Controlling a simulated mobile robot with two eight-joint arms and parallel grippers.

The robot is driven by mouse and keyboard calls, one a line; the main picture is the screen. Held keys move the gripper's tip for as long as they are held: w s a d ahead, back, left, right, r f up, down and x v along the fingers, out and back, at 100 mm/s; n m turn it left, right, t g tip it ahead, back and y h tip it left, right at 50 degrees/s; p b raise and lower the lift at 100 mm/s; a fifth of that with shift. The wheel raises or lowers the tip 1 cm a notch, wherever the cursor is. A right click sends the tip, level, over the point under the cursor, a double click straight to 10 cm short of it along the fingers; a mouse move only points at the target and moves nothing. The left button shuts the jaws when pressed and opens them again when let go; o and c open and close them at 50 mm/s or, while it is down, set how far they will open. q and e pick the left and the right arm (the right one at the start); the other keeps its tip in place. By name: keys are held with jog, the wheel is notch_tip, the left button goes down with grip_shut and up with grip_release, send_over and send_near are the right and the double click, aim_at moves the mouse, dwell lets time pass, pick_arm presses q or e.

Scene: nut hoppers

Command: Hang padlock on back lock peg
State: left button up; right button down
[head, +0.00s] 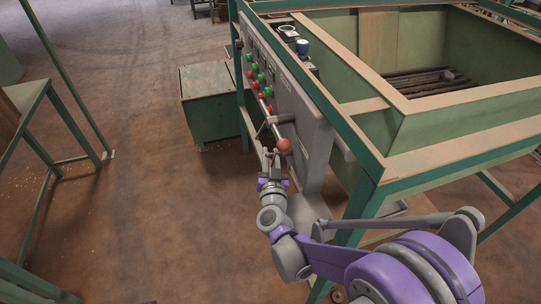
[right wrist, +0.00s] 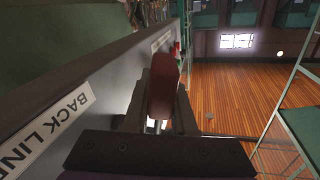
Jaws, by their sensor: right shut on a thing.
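A white label reading BACK LINE (right wrist: 45,130) is on the panel left of the jaws. I cannot clearly pick out the lock peg. My left gripper is not in view.
The grey panel (head: 312,125) carries several red and green buttons and stands against a green hopper frame (head: 375,160). A green box (head: 209,112) stands behind. The floor (head: 150,190) to the left is open.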

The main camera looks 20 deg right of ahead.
jog(key=c, duration=0.7)
grip_release()
jog(key=shift+o, duration=0.2)
jog(key=v, duration=1)
jog(key=shift+s, duration=0.35)
jog(key=shift+a, duration=0.15)
